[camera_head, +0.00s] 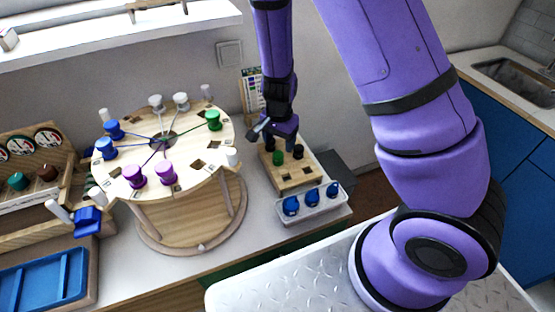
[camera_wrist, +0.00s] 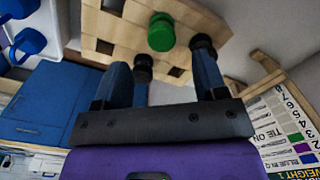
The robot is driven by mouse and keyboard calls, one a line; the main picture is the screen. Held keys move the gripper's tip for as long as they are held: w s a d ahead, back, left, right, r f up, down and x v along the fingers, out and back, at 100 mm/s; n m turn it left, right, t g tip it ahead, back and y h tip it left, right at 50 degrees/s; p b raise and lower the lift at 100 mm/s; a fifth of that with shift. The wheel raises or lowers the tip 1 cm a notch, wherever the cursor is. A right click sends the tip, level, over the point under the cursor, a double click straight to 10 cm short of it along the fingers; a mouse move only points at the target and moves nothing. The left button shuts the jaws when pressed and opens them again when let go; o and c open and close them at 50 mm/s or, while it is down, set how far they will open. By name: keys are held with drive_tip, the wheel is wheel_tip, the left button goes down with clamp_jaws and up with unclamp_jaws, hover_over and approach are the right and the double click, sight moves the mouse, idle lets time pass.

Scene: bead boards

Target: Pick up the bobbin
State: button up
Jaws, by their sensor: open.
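A green bobbin (camera_head: 278,157) stands on a pale wooden block (camera_head: 292,181) with square holes. In the wrist view the green bobbin (camera_wrist: 161,36) lies just beyond the gap between my fingers. My gripper (camera_head: 277,134) is open above the back of the block, with nothing between its fingers (camera_wrist: 163,78).
A clear tray (camera_head: 312,207) of blue bobbins stands in front of the block. A round wooden board (camera_head: 205,150) with purple, blue, grey and green bobbins stands left. A card chart (camera_wrist: 290,130) is close beside my gripper. A blue tray (camera_head: 45,278) lies at the lower left.

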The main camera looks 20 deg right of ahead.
sight(278, 154)
drive_tip(key=shift+a+f, duration=0.1)
drive_tip(key=shift+f, duration=3.4)
drive_tip(key=c, duration=1)
